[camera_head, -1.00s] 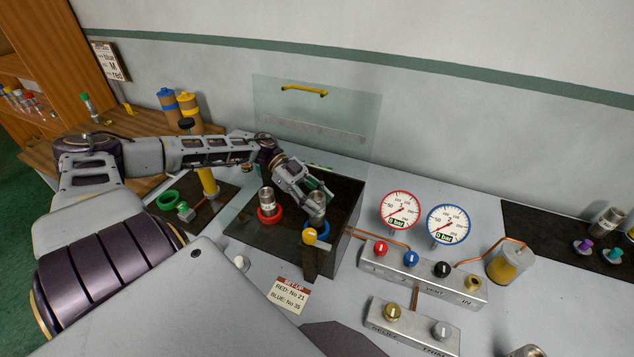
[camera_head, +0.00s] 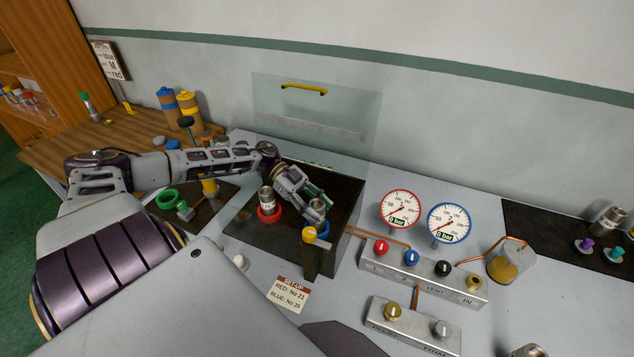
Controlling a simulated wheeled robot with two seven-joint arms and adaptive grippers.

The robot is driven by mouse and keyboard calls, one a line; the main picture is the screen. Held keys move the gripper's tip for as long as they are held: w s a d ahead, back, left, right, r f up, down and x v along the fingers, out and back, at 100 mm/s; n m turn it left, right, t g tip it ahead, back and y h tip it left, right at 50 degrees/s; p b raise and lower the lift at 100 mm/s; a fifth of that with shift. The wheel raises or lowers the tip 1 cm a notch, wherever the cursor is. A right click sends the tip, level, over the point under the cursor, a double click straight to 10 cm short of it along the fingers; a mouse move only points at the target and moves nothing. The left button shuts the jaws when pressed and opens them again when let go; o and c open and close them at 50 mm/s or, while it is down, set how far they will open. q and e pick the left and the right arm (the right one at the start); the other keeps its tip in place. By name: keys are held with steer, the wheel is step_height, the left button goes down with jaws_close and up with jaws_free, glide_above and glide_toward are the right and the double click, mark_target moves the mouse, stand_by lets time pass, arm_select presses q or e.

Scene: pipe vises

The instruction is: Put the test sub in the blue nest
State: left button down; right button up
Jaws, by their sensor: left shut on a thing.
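The test sub (camera_head: 317,211) is a short silver metal cylinder. My left gripper (camera_head: 315,203) is shut on it from above and behind, and its fingers hide part of it. The sub is upright at the blue nest (camera_head: 310,225), a blue ring on the dark block. The ring is partly hidden by a yellow-knobbed post in front, so I cannot tell whether the sub is fully seated. My right gripper is not in view.
A similar metal cylinder (camera_head: 266,198) stands in the red nest (camera_head: 269,214) just left. The yellow-knobbed post (camera_head: 310,244) rises at the block's front. Two gauges (camera_head: 401,209) and a valve manifold (camera_head: 425,270) stand to the right. A clear shield (camera_head: 318,118) is behind.

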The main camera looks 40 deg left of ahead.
arm_select(q)
steer(key=shift+f, duration=0.6)
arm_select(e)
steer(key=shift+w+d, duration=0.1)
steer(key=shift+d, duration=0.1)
arm_select(q)
steer(key=shift+f, duration=0.1)
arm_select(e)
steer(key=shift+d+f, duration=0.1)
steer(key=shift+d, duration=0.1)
arm_select(q)
steer(key=c, duration=0.8)
jaws_free()
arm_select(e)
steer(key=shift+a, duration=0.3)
